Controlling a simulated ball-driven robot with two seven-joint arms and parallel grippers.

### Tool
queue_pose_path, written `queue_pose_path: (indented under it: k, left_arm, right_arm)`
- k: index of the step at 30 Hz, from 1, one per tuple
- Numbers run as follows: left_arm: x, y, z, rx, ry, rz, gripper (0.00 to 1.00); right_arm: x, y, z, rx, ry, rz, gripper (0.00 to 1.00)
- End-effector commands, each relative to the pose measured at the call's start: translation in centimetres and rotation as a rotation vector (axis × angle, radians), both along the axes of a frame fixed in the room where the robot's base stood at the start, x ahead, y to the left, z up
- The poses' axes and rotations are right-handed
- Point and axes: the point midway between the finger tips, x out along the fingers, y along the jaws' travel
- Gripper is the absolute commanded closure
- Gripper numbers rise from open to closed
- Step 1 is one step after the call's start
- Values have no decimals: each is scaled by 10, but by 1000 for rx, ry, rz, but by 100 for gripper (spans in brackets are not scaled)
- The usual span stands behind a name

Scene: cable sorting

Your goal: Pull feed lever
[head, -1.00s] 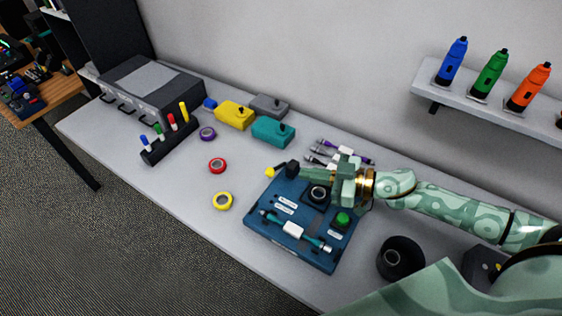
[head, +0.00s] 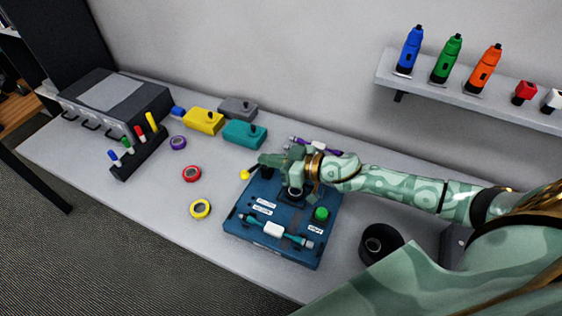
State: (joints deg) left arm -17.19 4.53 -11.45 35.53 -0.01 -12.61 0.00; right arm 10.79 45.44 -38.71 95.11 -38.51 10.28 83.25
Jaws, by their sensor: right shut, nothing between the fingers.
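The feed lever (head: 245,174) has a yellow knob on a dark arm. It sticks out at the back left corner of the blue machine (head: 238,222) on the bench. My right gripper (head: 264,161) is shut with nothing in it. It is over the back of the machine, just beside and above the lever; I cannot tell whether it touches it. It hides part of the lever's dark base. My left gripper is out of view.
A teal cable with a white label (head: 274,229) lies across the machine's front. Yellow (head: 203,121), teal (head: 244,133) and grey boxes stand behind. Red, yellow and purple tape rolls lie left. A black cup (head: 379,244) stands right.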

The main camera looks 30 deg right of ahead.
Motion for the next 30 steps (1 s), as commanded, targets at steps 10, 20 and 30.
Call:
queue_pose_path:
  k: [10, 20, 30]
  left_arm:
    - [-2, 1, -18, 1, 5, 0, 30]
    - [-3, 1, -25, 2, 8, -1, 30]
    - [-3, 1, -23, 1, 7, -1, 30]
  right_arm:
    - [31, 32, -36, 1, 5, -1, 100]
    - [30, 34, -50, -1, 1, 0, 100]
    - [28, 37, -52, -24, -19, 1, 100]
